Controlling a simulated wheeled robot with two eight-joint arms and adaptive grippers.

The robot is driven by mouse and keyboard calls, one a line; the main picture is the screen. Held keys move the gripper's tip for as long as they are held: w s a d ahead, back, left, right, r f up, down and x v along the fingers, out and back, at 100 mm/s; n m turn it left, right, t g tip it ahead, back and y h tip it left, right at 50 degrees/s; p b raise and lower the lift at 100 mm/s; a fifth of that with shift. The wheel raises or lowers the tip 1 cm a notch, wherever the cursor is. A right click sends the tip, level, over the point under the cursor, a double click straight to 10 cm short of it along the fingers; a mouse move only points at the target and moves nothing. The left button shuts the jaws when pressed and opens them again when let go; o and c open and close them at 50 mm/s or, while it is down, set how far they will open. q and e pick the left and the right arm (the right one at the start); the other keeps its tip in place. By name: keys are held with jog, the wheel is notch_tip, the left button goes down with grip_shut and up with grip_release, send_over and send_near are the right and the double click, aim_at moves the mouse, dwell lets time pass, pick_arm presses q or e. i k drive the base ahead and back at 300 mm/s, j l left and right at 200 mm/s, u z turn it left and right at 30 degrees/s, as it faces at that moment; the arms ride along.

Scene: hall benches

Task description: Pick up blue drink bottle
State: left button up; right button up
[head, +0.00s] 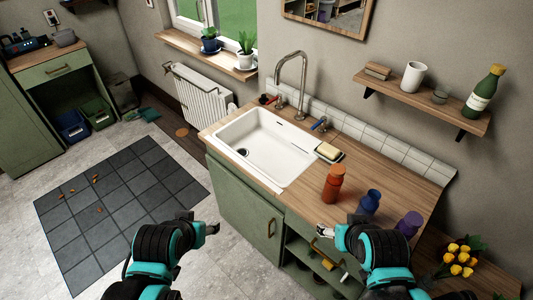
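The blue drink bottle (371,200) stands upright on the wooden counter, right of the sink. An orange-red bottle (333,184) stands to its left and a purple bottle (409,224) to its right. My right arm covers the lower part of the blue bottle. My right gripper (324,230) is left of and below the blue bottle in the picture, by the counter's front edge, apart from the bottles. My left gripper (213,228) is over the floor in front of the green cabinet. Both grippers look small and edge-on, so their finger opening is unclear.
The counter (300,204) holds a white sink (262,150), a tap (291,80) and a sponge (329,152). A wall shelf (425,102) with a green bottle (484,95) hangs above. Yellow flowers (459,260) stand at lower right. A dark tiled mat (120,205) lies on the floor.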

aim_at(368, 205)
jog(key=j+z, duration=0.95)
jog(key=j, duration=0.25)
jog(key=k+j+z, duration=0.1)
jog(key=j+z, duration=0.4)
